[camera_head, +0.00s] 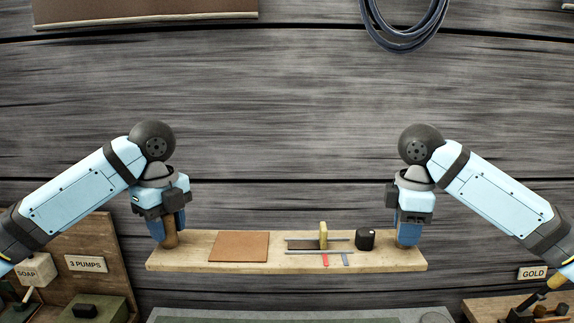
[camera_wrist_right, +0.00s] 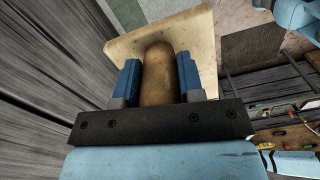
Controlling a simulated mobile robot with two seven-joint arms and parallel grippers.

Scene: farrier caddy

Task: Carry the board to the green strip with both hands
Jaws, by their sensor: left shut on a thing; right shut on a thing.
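The board (camera_head: 275,265) is a pale wooden plank, held up roughly level in front of the grey wall. My left gripper (camera_head: 169,230) is shut on the brown upright handle (camera_head: 169,240) at its left end. My right gripper (camera_head: 409,236) is shut on the handle at its right end. In the right wrist view, the rounded wooden handle (camera_wrist_right: 158,75) stands between the blue fingers, with the board's pale end (camera_wrist_right: 125,45) behind it. On the board are a brown square pad (camera_head: 239,246), a yellowish upright block (camera_head: 323,235) and a black pot (camera_head: 365,239).
A grey-green surface (camera_head: 300,316) shows at the bottom edge, below the board. A wooden stand with a "3 PUMPS" label (camera_head: 86,264) is at left. A bench with a "GOLD" label (camera_head: 533,273) is at right. A dark coiled hose (camera_head: 404,40) hangs on the wall.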

